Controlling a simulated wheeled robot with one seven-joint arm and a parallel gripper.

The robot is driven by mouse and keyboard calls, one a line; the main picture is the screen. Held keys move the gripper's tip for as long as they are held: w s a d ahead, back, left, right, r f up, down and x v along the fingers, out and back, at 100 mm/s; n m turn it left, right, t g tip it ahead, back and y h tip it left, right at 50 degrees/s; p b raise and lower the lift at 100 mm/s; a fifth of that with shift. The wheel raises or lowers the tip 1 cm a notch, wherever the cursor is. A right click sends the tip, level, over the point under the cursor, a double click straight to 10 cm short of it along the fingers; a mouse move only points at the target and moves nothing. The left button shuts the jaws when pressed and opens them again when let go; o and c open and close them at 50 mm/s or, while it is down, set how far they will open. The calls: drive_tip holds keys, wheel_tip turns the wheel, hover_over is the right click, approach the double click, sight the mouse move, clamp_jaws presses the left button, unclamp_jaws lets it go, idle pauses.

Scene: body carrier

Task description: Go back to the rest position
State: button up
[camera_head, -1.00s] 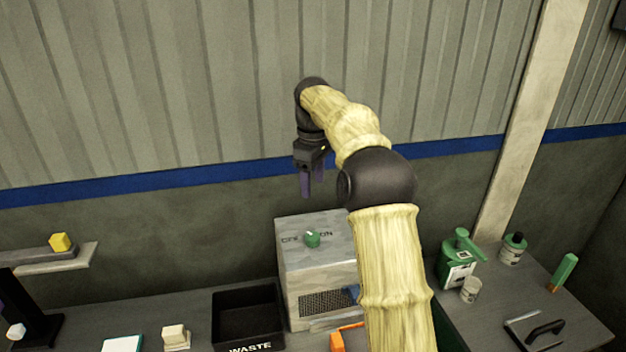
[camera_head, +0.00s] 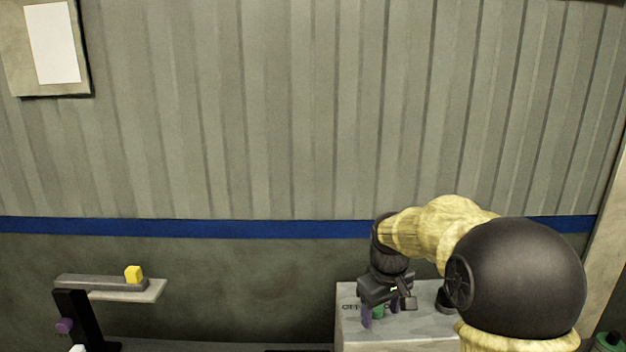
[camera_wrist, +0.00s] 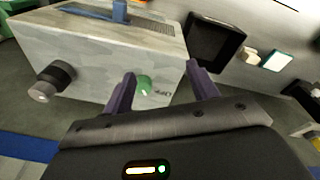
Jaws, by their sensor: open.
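My gripper (camera_head: 382,314) is open, with two purple fingers pointing down over the grey box (camera_head: 400,336) at the lower right of the head view. In the wrist view, my gripper (camera_wrist: 160,74) has its fingers apart, and the green knob (camera_wrist: 144,85) of the box (camera_wrist: 110,48) shows between them. The knob (camera_head: 378,312) is partly hidden behind the gripper in the head view. Nothing is held. The gap between the fingertips and the knob is hard to judge. The rest position itself is not marked in the frames.
A black cylinder (camera_wrist: 52,82) sticks out from the box. The black bin (camera_wrist: 237,42), a small pale block (camera_wrist: 250,55) and a white-topped pad (camera_wrist: 277,60) lie beside it.

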drive_tip(key=s+f+m, duration=0.2)
drive_tip(key=s+f, duration=0.2)
drive_tip(key=s, duration=0.5)
drive_tip(key=s+f+m+t, duration=0.1)
drive_tip(key=s+f+m, duration=0.2)
drive_tip(key=s, duration=0.6)
drive_tip(key=shift+s+d+f+b, duration=0.25)
drive_tip(key=shift+d+f+b, duration=0.1)
drive_tip(key=shift+f, duration=0.45)
drive_tip(key=shift+w, duration=0.1)
